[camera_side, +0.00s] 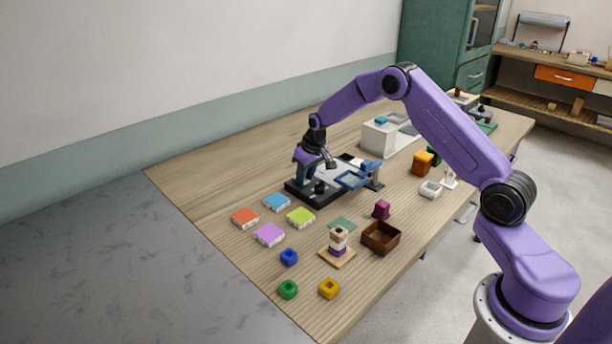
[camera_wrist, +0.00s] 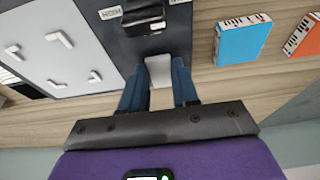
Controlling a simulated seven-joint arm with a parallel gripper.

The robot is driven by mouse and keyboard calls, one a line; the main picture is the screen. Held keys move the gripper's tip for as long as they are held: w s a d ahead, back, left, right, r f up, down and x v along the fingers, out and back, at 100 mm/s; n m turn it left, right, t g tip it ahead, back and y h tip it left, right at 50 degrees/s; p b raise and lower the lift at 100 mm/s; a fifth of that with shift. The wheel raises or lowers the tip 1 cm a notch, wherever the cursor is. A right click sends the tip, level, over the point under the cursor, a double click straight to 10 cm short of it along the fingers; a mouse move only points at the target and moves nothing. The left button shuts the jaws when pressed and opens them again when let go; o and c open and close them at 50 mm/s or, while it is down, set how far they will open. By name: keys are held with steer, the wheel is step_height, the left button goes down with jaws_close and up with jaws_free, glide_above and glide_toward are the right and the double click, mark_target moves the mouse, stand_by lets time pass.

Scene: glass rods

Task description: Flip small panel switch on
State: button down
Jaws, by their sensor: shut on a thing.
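The panel (camera_side: 294,190) is a dark base with a light grey plate on the wooden table. In the wrist view the dark panel (camera_wrist: 120,50) has a black knob (camera_wrist: 143,18) and small white labels. My gripper (camera_side: 303,180) is at the panel's back left end, pointing down. In the wrist view its two blue fingers (camera_wrist: 157,75) are on either side of a pale block (camera_wrist: 158,69) at the panel's edge, shut on it. This block may be the small switch; its lever position cannot be told. A small white piece (camera_wrist: 95,76) is on the panel beside the left finger.
Blue (camera_side: 277,201), orange (camera_side: 245,218), lime (camera_side: 300,217) and purple (camera_side: 269,235) tiles lie in front of the panel. A white box (camera_side: 378,138) stands behind. The table's left end is bare.

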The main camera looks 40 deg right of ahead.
mark_target(306, 182)
steer(key=shift+w+r+g, duration=0.15)
steer(key=shift+w+g, duration=0.25)
steer(key=shift+g, duration=0.8)
steer(key=c, duration=0.8)
jaws_free()
steer(key=shift+c, duration=0.2)
step_height(306, 182, up, 17)
steer(key=s, duration=0.1)
steer(key=shift+r, duration=0.2)
steer(key=shift+s, duration=0.1)
